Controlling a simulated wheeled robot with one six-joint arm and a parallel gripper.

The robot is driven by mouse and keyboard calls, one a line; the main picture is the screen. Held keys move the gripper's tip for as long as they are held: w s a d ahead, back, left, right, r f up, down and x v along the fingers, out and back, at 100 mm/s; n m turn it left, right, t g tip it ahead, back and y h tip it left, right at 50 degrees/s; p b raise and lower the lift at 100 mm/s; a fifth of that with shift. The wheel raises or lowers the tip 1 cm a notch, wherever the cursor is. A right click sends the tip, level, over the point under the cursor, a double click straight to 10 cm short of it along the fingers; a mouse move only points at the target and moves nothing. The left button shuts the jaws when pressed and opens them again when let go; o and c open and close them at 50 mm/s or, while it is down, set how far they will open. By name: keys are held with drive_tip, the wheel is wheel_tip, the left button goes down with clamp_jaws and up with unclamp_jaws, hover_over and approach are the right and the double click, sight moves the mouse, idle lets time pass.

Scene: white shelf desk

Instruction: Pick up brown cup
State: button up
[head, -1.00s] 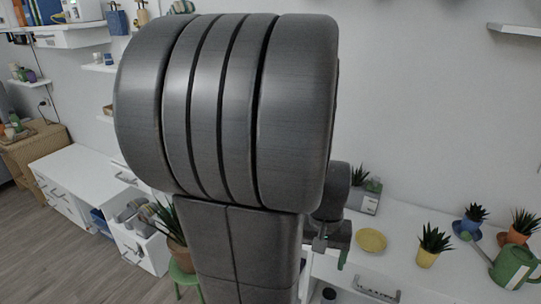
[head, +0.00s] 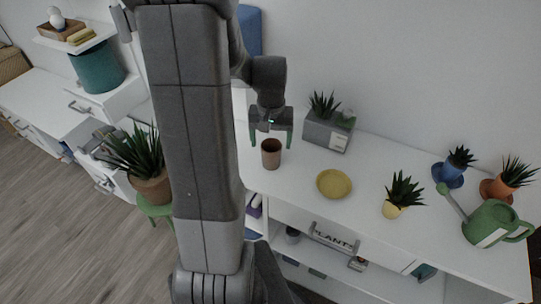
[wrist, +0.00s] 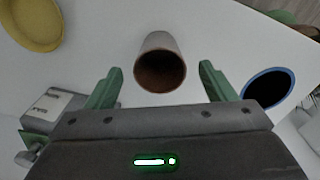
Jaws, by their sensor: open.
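The brown cup (head: 271,153) stands upright on the white desk top (head: 301,181), left of a yellow bowl. My gripper (head: 271,140) is just above and behind it, with its green fingers spread. In the wrist view the cup (wrist: 160,63) lies ahead, centred between the open fingertips of my gripper (wrist: 160,68). Its dark open mouth faces the camera. Neither finger appears to touch the cup, and nothing is held.
The yellow bowl (head: 334,184) lies right of the cup. A grey planter box (head: 327,133) stands behind. A small yellow pot (head: 393,210) and a green watering can (head: 491,224) are farther right. A blue-rimmed dark round container (wrist: 269,88) shows in the wrist view.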

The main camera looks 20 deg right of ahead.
sight(271, 155)
drive_tip(key=shift+w+d+f, duration=0.1)
drive_tip(key=shift+w+f, duration=0.05)
drive_tip(key=shift+f, duration=1.6)
drive_tip(key=shift+w+d+f, duration=0.1)
drive_tip(key=shift+f, duration=1.65)
drive_tip(key=c, duration=1.1)
drive_tip(key=shift+c, duration=0.2)
drive_tip(key=shift+r, duration=0.15)
